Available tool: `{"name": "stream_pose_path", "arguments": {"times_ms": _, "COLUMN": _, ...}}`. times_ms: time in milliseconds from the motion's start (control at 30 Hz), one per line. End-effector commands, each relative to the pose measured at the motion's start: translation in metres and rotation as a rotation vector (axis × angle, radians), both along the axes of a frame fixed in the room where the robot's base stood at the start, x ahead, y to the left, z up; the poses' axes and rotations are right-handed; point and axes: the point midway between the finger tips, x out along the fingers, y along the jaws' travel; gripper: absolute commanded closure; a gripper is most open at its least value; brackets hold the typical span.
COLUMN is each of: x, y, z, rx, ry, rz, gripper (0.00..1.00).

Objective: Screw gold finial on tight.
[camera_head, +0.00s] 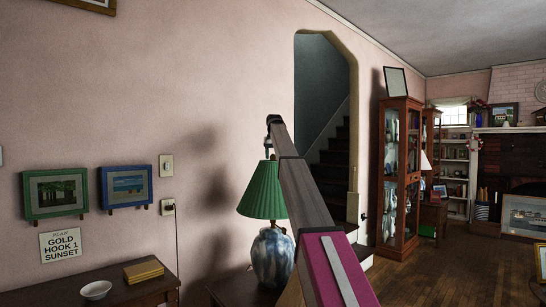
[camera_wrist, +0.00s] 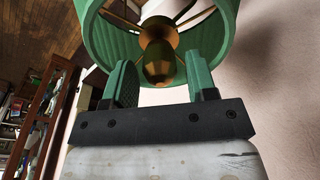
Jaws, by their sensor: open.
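The gold finial (camera_wrist: 160,65) shows in the wrist view, at the centre of the lampshade's spokes. My gripper (camera_wrist: 159,58) is open, with one green finger on either side of the finial and a visible gap on both sides. The green pleated lampshade (camera_head: 262,190) surrounds it in the wrist view (camera_wrist: 225,35). In the head view the lamp has a blue-and-white mottled base (camera_head: 271,257), and my gripper (camera_head: 269,150) is above the shade's top. The finial is not discernible in the head view.
A wooden table (camera_head: 85,285) at the lower left holds a white bowl (camera_head: 96,290) and a tan stack (camera_head: 143,270). Framed pictures hang on the left wall. A glass cabinet (camera_head: 398,175) stands to the right by the stair opening. Bare wooden floor lies at right.

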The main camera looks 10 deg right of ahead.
Motion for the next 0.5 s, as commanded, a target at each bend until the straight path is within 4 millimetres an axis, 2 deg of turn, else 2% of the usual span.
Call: {"name": "stream_pose_path", "arguments": {"times_ms": 500, "x": 0.0003, "y": -0.0001, "z": -0.0001, "rx": 0.000, "ry": 0.000, "rz": 0.336, "gripper": 0.48}}
